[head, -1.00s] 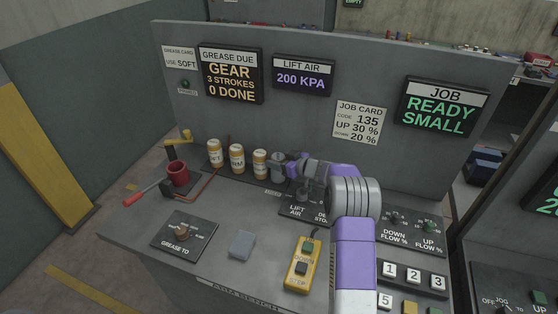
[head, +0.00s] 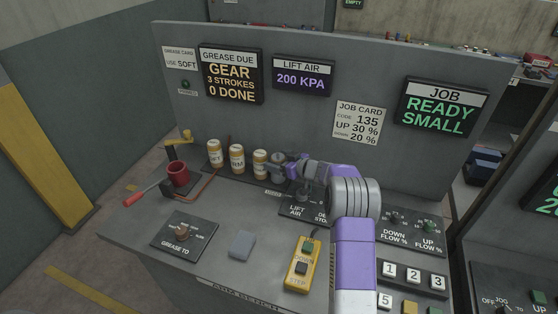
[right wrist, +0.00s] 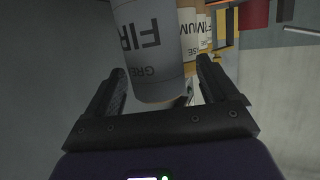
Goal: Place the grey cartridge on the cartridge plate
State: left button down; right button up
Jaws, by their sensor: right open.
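The grey cartridge (head: 277,160) stands at the right end of a row of cartridges at the back of the bench. In the right wrist view it is a grey cylinder (right wrist: 150,45) with "FIRM" and "GREASE" lettering, between the two dark fingers. My right gripper (head: 290,166) is open and right up at the cartridge. The fingers (right wrist: 157,75) sit either side of it with a gap showing at the right; whether either touches cannot be told. I cannot tell which surface is the cartridge plate. My left gripper is not in view.
Three orange cartridges (head: 237,158) with pale labels stand left of the grey one. A red cup (head: 178,173) and red-handled lever (head: 133,198) are further left. A grey block (head: 242,244) and yellow pendant (head: 301,265) lie in front. Clear bench lies between block and row.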

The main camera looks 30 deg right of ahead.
jog(key=p+v, duration=0.1)
jog(key=v, duration=1.1)
jog(key=shift+r, duration=0.15)
